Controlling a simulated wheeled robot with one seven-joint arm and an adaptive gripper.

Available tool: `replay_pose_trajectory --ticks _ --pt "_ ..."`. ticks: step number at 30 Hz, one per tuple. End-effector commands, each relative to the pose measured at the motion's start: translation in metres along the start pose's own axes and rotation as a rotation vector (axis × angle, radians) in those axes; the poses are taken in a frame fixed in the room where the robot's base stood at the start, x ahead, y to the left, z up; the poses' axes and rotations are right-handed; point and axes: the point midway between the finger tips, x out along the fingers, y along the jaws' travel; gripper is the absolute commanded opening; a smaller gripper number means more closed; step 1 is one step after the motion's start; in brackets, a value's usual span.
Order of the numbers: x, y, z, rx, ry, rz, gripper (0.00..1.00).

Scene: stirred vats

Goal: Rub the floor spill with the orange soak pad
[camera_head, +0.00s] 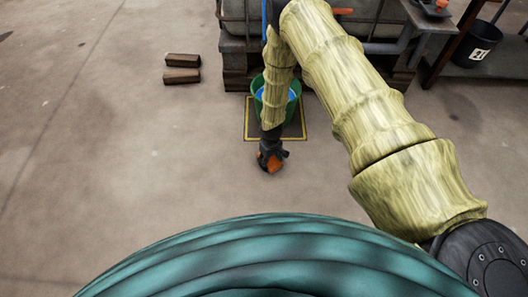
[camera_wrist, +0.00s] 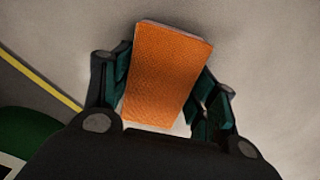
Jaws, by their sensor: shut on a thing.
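My gripper (camera_head: 270,158) is shut on the orange soak pad (camera_head: 273,165), low over the floor in front of the green bucket. The wrist view shows the textured orange pad (camera_wrist: 168,78) held between both dark fingers of the gripper (camera_wrist: 165,95). Grey floor shows beyond the pad. I cannot tell whether the pad touches the floor. No spill can be made out clearly in either view.
A green bucket (camera_head: 257,84) with blue contents stands on a yellow-edged floor mark (camera_head: 293,133), partly behind my arm. Two brown blocks (camera_head: 182,76) lie to the left. A wooden-framed stand (camera_head: 236,72) is at the back. The floor at left (camera_head: 100,160) is clear.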

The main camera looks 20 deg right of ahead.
Motion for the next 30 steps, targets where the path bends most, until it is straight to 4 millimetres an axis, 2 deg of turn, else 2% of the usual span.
replay_pose_trajectory --ticks 6,8,9,30 --pt "-0.002 -0.013 -0.004 0.005 0.001 0.000 0.36" --pt "-0.010 -0.011 -0.004 0.007 0.000 0.000 0.36" --pt "-0.023 -0.011 -0.004 0.008 0.002 0.001 0.36" --pt "-0.079 -0.009 -0.002 0.010 0.000 0.000 0.36"
